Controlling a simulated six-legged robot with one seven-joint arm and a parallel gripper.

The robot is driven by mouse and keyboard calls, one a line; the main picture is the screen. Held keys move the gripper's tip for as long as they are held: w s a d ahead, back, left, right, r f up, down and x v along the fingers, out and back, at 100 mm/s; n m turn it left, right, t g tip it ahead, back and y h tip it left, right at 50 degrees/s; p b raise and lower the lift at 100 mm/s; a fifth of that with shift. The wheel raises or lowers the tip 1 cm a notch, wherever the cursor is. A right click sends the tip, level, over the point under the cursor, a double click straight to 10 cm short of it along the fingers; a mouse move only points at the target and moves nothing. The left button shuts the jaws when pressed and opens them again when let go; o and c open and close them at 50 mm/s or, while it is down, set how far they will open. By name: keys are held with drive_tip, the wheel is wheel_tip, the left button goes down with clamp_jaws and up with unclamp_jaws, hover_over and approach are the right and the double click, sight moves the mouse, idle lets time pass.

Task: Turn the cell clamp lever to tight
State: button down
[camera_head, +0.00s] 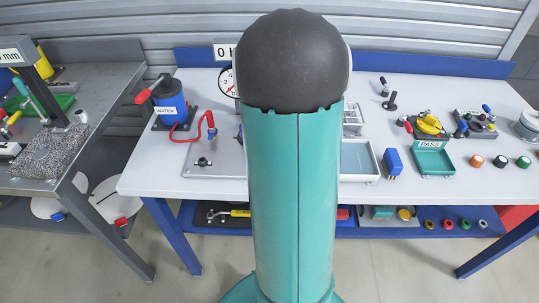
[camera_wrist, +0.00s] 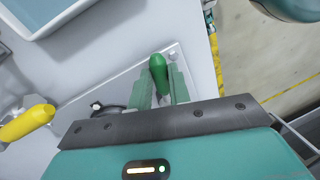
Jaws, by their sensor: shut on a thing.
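In the wrist view, my gripper (camera_wrist: 161,86) is shut on a green handle (camera_wrist: 158,72), which stands between its two pale green fingers. The handle is above a light grey plate (camera_wrist: 184,60) with a bolt at its corner. I take it to be the cell clamp lever, but no label shows. The handle's lower end and pivot are hidden by the gripper, so its setting cannot be read. In the head view, my arm covers the middle of the bench, and the gripper and green handle are hidden.
A yellow handle (camera_wrist: 27,123) is left of the gripper in the wrist view, with a pale tray (camera_wrist: 72,12) above it. In the head view, a blue water tank (camera_head: 172,105) and red hose (camera_head: 190,130) stand left; a green PASS tray (camera_head: 433,174) is right.

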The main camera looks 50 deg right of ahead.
drive_tip(key=shift+w+d+r+n, duration=0.1)
drive_tip(key=shift+w+d+n, duration=0.15)
drive_tip(key=shift+n, duration=0.35)
drive_tip(key=shift+w+d+n, duration=0.15)
drive_tip(key=shift+d+n, duration=0.2)
drive_tip(key=shift+n, duration=0.25)
drive_tip(key=c, duration=1.3)
unclamp_jaws()
wheel_tip(320, 180, up, 14)
drive_tip(key=w+d, duration=0.1)
drive_tip(key=d, duration=0.1)
drive_tip(key=shift+w+f, duration=0.25)
drive_tip(key=shift+w, duration=0.1)
